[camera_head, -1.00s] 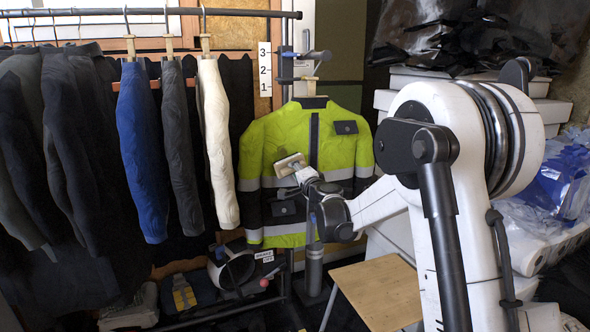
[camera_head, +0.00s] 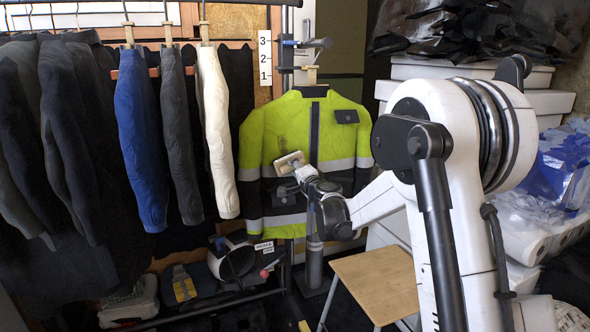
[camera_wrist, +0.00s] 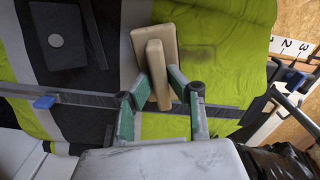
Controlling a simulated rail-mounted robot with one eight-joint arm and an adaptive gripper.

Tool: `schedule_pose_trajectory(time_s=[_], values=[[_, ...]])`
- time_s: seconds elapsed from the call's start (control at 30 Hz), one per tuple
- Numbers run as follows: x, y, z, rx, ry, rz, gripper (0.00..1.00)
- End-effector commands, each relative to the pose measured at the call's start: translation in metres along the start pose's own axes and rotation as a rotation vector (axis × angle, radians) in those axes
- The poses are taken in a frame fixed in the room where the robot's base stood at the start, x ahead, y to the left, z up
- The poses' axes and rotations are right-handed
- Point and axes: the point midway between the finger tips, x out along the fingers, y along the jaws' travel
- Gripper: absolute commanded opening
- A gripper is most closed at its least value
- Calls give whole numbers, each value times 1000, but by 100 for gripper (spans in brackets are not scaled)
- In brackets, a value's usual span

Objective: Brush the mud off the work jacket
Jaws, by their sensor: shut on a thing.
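The work jacket (camera_head: 340,145) is yellow-green with dark panels and pale stripes. It hangs upright on a hanger at the right end of the rack, and its yellow cloth also fills much of the wrist view (camera_wrist: 235,50). My gripper (camera_head: 302,172) is in front of the jacket's left half. In the wrist view my gripper (camera_wrist: 160,98) is shut on the handle of a tan brush (camera_wrist: 155,30). The brush head (camera_head: 289,160) faces the jacket; I cannot tell whether it touches. A dull dark mud smudge (camera_wrist: 197,52) shows on the yellow cloth beside the brush.
Blue, grey and white garments (camera_head: 218,130) hang left of the jacket. A wooden stool (camera_head: 378,285) stands below right. A post (camera_head: 314,240) rises below the jacket. Boots and bags (camera_head: 180,285) lie under the rack. White boxes (camera_head: 470,75) and plastic-wrapped goods (camera_head: 560,180) are at right.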

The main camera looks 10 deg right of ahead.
Motion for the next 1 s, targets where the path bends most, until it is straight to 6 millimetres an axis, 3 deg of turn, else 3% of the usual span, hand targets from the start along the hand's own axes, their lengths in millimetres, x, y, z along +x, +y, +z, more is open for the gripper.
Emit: schedule_pose_trajectory(time_s=[0.3,0.57,1.0], values=[[-2,-26,-8,0,0,0,0],[-2,-32,-10,0,0,0,0],[0,-62,-20,0,0,0,0]])
